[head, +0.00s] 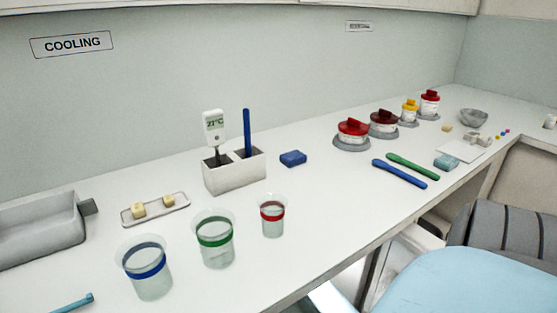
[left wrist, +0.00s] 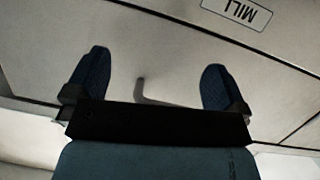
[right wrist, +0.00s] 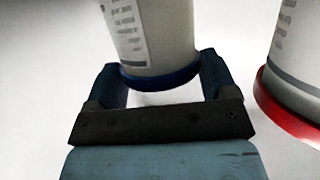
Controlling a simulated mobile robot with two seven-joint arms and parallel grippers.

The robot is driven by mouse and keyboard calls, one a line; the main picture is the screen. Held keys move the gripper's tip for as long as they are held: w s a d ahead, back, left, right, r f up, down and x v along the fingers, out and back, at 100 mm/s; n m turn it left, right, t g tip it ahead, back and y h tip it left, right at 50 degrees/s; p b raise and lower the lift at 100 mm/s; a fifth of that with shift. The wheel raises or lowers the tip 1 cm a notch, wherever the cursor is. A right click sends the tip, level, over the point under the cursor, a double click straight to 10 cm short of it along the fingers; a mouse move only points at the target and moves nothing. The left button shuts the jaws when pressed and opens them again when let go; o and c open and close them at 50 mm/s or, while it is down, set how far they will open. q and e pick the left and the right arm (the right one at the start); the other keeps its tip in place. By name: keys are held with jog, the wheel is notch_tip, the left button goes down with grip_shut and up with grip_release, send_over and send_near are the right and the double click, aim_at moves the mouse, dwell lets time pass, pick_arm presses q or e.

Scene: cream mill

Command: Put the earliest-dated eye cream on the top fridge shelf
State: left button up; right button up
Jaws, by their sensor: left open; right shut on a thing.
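In the right wrist view my right gripper (right wrist: 161,75) is shut on a white container (right wrist: 162,38) with a blue band at its near end and a printed label on its side. The print is too blurred to read. A second white container (right wrist: 294,60) with a red band stands to the right, apart from the fingers. I cannot tell from the print which date either bears. In the left wrist view my left gripper (left wrist: 152,86) is open and empty. Neither gripper shows in the head view, and no fridge shelf can be made out.
The head view shows a white counter with blue-, green- and red-banded beakers (head: 148,272), a white holder (head: 236,172) with a thermometer, a small tray (head: 127,216), spatulas (head: 400,173) and red-lidded jars (head: 352,132). A MILL sign (left wrist: 238,11) shows in the left wrist view.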

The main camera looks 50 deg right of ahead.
jog(key=shift+r, duration=0.1)
jog(key=o, duration=1)
jog(key=shift+s, duration=0.1)
pick_arm(q)
jog(key=f+g+p, duration=0.1)
jog(key=s+a+f+y+p, duration=0.1)
jog(key=p, duration=0.1)
jog(key=shift+s+a+f+g, duration=0.2)
jog(key=shift+a+f+g, duration=0.1)
jog(key=shift+g, duration=0.1)
pick_arm(e)
jog(key=v, duration=1.2)
pick_arm(q)
jog(key=shift+s+a, duration=0.1)
